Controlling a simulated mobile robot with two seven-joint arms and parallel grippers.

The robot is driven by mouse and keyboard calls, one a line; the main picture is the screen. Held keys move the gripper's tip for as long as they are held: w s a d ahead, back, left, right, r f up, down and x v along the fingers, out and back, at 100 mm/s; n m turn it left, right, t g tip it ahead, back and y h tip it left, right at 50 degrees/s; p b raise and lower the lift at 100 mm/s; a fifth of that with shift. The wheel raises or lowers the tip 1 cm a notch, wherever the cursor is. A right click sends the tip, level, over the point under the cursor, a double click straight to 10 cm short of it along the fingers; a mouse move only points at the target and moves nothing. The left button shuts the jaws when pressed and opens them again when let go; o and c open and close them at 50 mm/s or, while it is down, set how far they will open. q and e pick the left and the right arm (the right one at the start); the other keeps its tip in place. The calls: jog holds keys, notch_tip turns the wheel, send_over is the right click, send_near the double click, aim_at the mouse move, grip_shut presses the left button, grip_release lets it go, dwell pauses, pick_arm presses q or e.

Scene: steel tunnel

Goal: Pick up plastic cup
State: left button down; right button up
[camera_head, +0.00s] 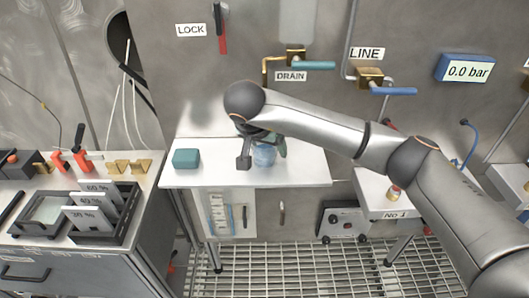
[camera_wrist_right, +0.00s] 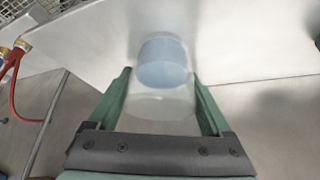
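The plastic cup (camera_head: 264,155) is translucent and bluish, and stands on the white table near its middle. It also shows in the right wrist view (camera_wrist_right: 164,62), between the two green fingers. My right gripper (camera_head: 262,152) reaches down to the cup from above, one finger on each side. Its fingers (camera_wrist_right: 162,82) are spread wide around the cup; whether either touches it is hard to tell. The gripper and arm hide part of the cup in the head view. My left gripper is not in view.
A teal block (camera_head: 186,158) lies on the table (camera_head: 205,179) left of the cup. A wall with valves, a red lever (camera_head: 222,35) and a gauge (camera_head: 467,68) stands behind. A bench with a dark tray (camera_head: 105,232) is at left. Steel grating (camera_head: 290,275) covers the floor.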

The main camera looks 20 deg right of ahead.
jog(key=c, duration=1.1)
jog(key=shift+r, duration=0.15)
